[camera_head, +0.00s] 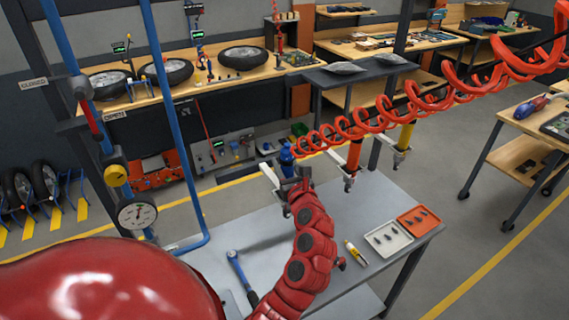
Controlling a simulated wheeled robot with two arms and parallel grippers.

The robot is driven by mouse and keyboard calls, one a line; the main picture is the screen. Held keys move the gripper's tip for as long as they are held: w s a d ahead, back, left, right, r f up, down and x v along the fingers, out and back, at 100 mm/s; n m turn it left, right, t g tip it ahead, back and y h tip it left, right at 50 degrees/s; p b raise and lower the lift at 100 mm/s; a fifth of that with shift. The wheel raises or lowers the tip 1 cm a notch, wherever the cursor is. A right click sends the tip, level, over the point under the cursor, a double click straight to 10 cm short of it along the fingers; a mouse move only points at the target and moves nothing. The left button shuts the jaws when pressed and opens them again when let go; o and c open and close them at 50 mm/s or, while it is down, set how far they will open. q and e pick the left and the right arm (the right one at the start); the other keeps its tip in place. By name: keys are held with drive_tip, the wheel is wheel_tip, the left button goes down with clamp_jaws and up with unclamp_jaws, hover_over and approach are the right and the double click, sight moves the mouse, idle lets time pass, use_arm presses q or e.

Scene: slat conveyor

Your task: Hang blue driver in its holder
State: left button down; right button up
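The blue driver (287,157) is upright at the end of a red coiled hose, at the left end of the row of holders. My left gripper (296,184) is at its lower part and appears shut on it; the fingertips are small and partly hidden. A pale holder bracket (268,174) is just left of the driver, close to it. Whether the driver touches this holder cannot be told. The red driver (354,156) and yellow driver (405,135) hang upright in their own holders to the right. My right gripper is not in view.
A grey table (350,207) stands below the holders. It bears a white tray (387,239), an orange tray (419,221), a yellow tube (355,253) and a blue-handled tool (240,277). Red coiled hoses (440,95) stretch to the upper right. A blue pipe frame (168,110) stands left.

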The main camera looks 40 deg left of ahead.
use_arm(q)
drive_tip(key=shift+f, duration=0.3)
idle(0.4)
drive_tip(key=shift+c, duration=1.6)
unclamp_jaws()
drive_tip(key=shift+s+d+f, duration=0.1)
drive_tip(key=shift+s+d, duration=0.1)
drive_tip(key=shift+d, duration=0.1)
drive_tip(key=b+v, duration=0.5)
drive_tip(key=v, duration=1.1)
drive_tip(key=shift+s+d+b, duration=0.2)
drive_tip(key=shift+d+b, duration=0.1)
